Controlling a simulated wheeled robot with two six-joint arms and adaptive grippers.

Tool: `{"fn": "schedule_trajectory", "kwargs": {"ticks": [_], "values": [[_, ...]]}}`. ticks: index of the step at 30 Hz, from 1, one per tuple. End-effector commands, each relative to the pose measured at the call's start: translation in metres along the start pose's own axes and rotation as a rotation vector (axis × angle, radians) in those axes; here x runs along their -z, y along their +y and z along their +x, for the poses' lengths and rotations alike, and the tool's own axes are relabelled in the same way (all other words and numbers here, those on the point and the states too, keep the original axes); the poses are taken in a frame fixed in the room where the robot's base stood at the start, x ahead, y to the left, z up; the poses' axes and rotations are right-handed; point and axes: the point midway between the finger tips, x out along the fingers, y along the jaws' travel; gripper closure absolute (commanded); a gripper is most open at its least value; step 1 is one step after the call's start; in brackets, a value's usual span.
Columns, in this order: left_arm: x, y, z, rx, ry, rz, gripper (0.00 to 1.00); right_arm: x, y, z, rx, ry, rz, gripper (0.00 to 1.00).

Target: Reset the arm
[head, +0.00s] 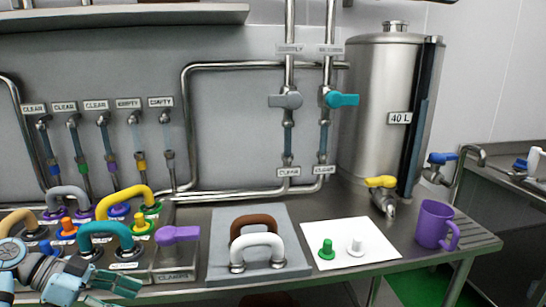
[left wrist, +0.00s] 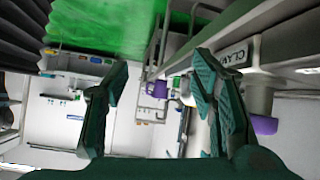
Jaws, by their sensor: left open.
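My left gripper (head: 118,290) is low at the left front of the bench in the head view, in front of the colored handles and beside the clamp block. In the left wrist view its two teal fingers (left wrist: 160,85) stand wide apart with nothing between them. The view there is tilted, with the bench underside and green floor showing. My right gripper is not in view.
A clamp block with a purple lever (head: 178,234) and a teal hose handle (head: 105,234) stand close to the left gripper. A grey plate (head: 215,262) carries white and brown handles. A white mat (head: 330,230) holds green and white plugs. A purple mug (head: 433,225) stands right.

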Motion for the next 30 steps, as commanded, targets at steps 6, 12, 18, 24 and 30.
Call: {"fn": "schedule_trajectory", "kwargs": {"ticks": [6, 12, 18, 24, 30], "values": [[-0.065, 0.017, 0.063, 0.02, -0.202, -0.139, 0.48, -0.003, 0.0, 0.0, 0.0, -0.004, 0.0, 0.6], [-0.144, 0.059, 0.131, 0.12, -0.421, -0.3, 0.48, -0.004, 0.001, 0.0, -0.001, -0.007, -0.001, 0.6], [-0.207, 0.126, 0.172, 0.342, -0.559, -0.474, 0.48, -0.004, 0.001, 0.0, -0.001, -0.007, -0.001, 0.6], [-0.23, 0.184, 0.168, 0.599, -0.572, -0.643, 0.48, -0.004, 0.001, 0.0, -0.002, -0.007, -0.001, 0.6], [-0.233, 0.228, 0.136, 0.847, -0.533, -0.802, 0.48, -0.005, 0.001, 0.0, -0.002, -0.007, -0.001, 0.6]]}}
